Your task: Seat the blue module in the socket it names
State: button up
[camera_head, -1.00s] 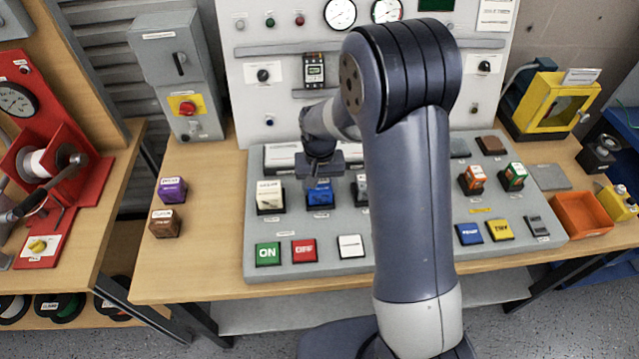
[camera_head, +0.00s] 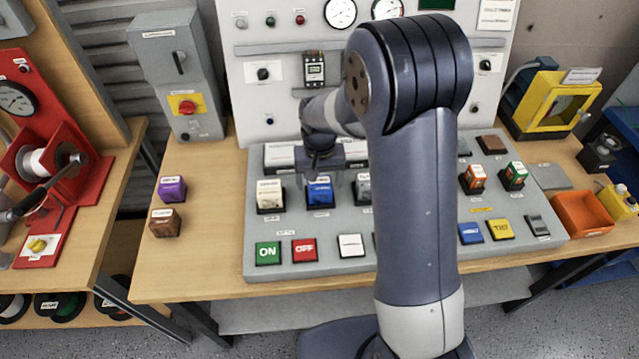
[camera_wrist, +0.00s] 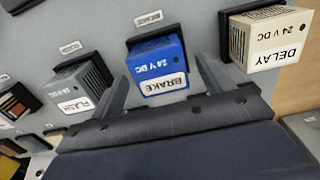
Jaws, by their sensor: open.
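The blue module (camera_head: 320,191) stands in a black socket on the grey sloping panel (camera_head: 262,223), between a cream module and a grey one. In the wrist view the blue module (camera_wrist: 158,72) reads "BRAKE 24 V DC" and sits in its socket (camera_wrist: 150,43), under a small label (camera_wrist: 148,18) too blurred to read surely. My gripper (camera_wrist: 161,69) is open, one finger on each side of the blue module with gaps showing, and holds nothing.
The cream DELAY module (camera_wrist: 270,40) and the grey FLASH module (camera_wrist: 78,88) stand close on either side. Purple (camera_head: 172,189) and brown (camera_head: 165,222) modules rest on the table at left. Coloured buttons (camera_head: 267,253) line the panel front. An orange bin (camera_head: 582,214) is at right.

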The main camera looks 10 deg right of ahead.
aim_at(320, 184)
notch_tip(320, 184, up, 10)
jog(key=shift+r+b, duration=0.15)
jog(key=shift+b, duration=0.2)
notch_tip(320, 184, down, 13)
jog(key=shift+r+p, duration=0.1)
jog(key=shift+p, duration=0.2)
jog(key=shift+r, duration=1.4)
